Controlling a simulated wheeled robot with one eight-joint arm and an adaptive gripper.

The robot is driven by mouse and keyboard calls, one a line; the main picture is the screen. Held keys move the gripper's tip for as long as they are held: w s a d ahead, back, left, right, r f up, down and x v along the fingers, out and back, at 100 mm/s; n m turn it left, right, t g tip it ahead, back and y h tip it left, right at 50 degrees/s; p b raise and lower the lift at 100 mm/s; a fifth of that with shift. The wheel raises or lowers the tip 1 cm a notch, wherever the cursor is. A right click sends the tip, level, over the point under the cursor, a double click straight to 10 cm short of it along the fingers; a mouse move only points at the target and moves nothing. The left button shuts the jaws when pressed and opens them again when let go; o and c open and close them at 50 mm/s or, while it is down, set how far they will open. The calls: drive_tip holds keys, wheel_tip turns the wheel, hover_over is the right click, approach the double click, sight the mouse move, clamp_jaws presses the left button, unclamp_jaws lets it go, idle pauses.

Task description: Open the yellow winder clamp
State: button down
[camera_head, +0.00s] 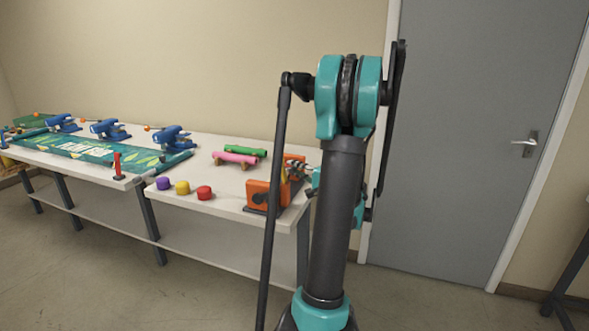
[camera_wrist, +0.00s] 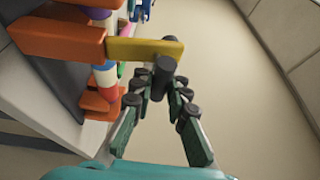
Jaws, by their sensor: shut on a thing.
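The yellow winder clamp (camera_wrist: 138,49) is a flat yellow bar that reaches right from an orange block (camera_wrist: 60,38) in the wrist view. A dark cylindrical handle (camera_wrist: 164,66) hangs at its outer end. My gripper (camera_wrist: 163,82) has its green and dark fingers on both sides of this handle and is shut on it. In the head view my gripper (camera_head: 301,168) is at the orange winder (camera_head: 265,196) on the table's right end. My own arm hides part of that area, and the clamp is too small there to judge its angle.
Purple, yellow and red rolls (camera_head: 204,193) stand along the front edge of the table (camera_head: 225,203). Pink and green rolls (camera_head: 236,159) lie behind them. Blue machines (camera_head: 173,137) and a printed banner (camera_head: 90,151) are farther left. A grey door (camera_head: 470,140) is at right.

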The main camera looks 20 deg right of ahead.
drive_tip(key=c, duration=1.5)
unclamp_jaws()
drive_tip(key=shift+o, duration=0.2)
drive_tip(key=v, duration=1.2)
drive_tip(key=shift+d+f, duration=0.1)
